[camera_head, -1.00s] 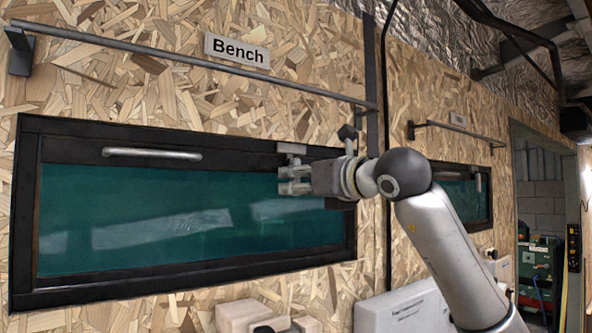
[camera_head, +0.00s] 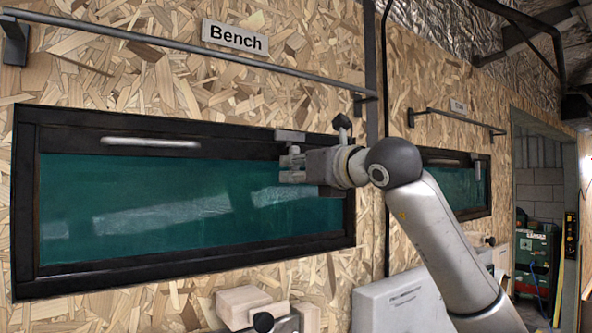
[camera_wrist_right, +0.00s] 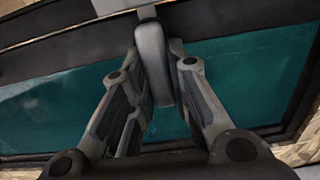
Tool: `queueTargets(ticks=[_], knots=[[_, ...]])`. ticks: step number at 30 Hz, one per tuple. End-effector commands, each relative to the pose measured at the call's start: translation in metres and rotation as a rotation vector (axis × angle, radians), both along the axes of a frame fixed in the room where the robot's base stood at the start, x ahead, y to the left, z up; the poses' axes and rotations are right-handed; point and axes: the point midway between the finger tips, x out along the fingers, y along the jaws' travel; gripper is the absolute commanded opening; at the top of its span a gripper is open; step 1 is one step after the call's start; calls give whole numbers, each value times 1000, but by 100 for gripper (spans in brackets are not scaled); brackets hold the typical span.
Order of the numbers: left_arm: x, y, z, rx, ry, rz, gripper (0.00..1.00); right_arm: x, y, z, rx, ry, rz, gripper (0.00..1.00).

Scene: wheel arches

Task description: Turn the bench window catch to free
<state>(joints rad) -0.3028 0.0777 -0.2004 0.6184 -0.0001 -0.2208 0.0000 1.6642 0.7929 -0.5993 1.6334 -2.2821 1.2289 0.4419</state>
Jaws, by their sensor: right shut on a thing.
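The bench window (camera_head: 140,205) has a black frame and a green pane, under a "Bench" sign (camera_head: 235,38). Its grey catch (camera_head: 290,136) sits on the upper frame toward the right end. In the right wrist view the catch lever (camera_wrist_right: 154,62) is a rounded grey bar hanging down between the fingers. My right gripper (camera_head: 290,165) comes in from the right, and its fingers (camera_wrist_right: 156,90) are shut on the lever. In the head view the gripper hides most of the lever. My left gripper is out of view.
A pale grab handle (camera_head: 150,143) is on the window's upper frame at left. A dark rail (camera_head: 200,59) runs above the window. A second window (camera_head: 465,200) is at right.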

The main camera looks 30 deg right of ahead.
Motion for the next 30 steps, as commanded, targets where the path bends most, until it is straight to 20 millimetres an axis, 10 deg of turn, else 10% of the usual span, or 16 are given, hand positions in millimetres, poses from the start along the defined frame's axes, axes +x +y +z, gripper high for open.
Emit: queueTargets(ticks=[30], knots=[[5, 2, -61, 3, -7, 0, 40, -5, 21, 10, 764, 99, 1, 0]])
